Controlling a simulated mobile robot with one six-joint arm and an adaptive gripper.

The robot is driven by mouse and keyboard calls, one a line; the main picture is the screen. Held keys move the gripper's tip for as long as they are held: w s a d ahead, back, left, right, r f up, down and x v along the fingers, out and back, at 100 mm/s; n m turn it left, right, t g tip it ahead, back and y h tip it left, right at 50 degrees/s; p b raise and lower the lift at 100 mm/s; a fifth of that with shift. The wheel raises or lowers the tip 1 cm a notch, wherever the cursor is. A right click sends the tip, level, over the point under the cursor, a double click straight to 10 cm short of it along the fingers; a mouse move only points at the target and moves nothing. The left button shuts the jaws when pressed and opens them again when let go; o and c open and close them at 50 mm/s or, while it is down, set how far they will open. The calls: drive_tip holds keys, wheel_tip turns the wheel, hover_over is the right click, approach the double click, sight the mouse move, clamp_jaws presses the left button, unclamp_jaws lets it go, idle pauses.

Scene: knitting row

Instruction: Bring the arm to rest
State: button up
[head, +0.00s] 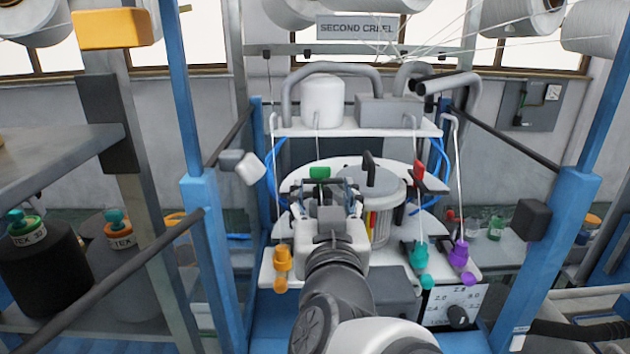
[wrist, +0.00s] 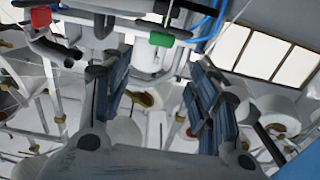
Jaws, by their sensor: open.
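My gripper (head: 325,190) is in front of the white knitting machine, seen from behind in the head view, with my arm reaching up from the bottom middle. In the wrist view my gripper (wrist: 155,90) has its two dark blue fingers well apart. Nothing shows between them. The wrist camera looks upward past the machine to the yarn cones and the window. Behind the gripper in the head view stands a grey cylinder (head: 384,212) with a dark handle on top. I cannot tell how close the fingers are to the machine parts.
A green clip (head: 319,172) and a red clip (head: 419,172) sit by the machine's ring. Orange (head: 282,262), teal (head: 421,262) and purple (head: 458,254) parts hang at its front. Blue posts (head: 207,260) flank it on both sides. A dark cone (head: 42,265) stands left.

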drive_tip(key=s+d+f+g+b, duration=0.1)
drive_tip(key=s+d+f+g, duration=0.5)
drive_tip(key=s+f, duration=0.4)
drive_tip(key=s+d+f+g+b, duration=0.1)
drive_tip(key=s+d+f+g, duration=0.5)
drive_tip(key=s+f, duration=0.4)
drive_tip(key=s+g, duration=0.1)
drive_tip(key=s, duration=0.2)
drive_tip(key=shift+s, duration=0.2)
drive_tip(key=shift+a, duration=0.1)
